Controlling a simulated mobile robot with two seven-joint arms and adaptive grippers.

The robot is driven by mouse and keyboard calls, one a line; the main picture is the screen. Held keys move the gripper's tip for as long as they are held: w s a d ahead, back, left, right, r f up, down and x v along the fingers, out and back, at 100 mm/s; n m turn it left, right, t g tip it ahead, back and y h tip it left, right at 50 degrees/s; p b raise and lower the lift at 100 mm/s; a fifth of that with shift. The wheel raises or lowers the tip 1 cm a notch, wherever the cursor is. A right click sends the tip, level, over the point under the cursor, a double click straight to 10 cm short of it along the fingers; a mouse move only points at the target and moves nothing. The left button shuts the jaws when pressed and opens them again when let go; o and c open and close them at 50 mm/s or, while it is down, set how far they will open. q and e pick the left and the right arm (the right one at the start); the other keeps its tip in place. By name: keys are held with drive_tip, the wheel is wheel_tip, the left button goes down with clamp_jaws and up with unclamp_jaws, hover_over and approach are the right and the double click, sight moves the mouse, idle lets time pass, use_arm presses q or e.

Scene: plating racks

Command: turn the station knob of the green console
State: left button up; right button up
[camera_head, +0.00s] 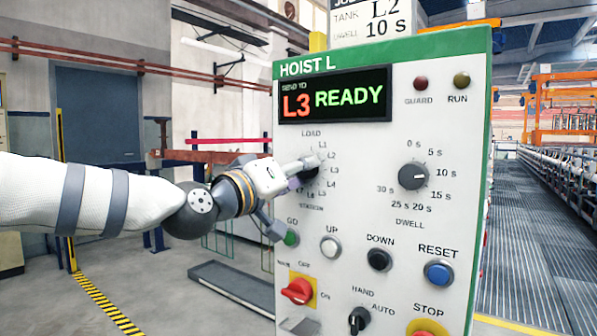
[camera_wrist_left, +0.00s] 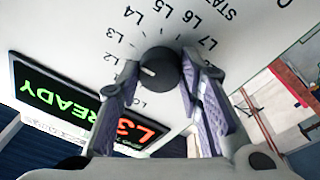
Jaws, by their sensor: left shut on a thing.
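The green-edged console (camera_head: 345,150) is headed HOIST L, and its display (camera_head: 335,95) reads SEND TO L3 READY. My left gripper (camera_head: 305,170) is shut on the station knob, which is mostly hidden behind the fingers in the head view. In the left wrist view the black station knob (camera_wrist_left: 161,68) sits between the two fingertips of my left gripper (camera_wrist_left: 162,72). A short white mark on the knob points to the picture's left, but the exact label it meets is unclear. Labels L2 to L7 arc around it. My right gripper is out of view.
The dwell knob (camera_head: 413,176) is to the right of the station knob. Below are the green GO button (camera_head: 291,238), the white UP button (camera_head: 331,246), the black DOWN button (camera_head: 379,259) and a red switch (camera_head: 298,291). Open floor lies left of the console.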

use_arm(q)
drive_tip(key=shift+r, duration=0.15)
drive_tip(key=o, duration=1.2)
drive_tip(key=shift+a, duration=0.1)
drive_tip(key=v, duration=1.2)
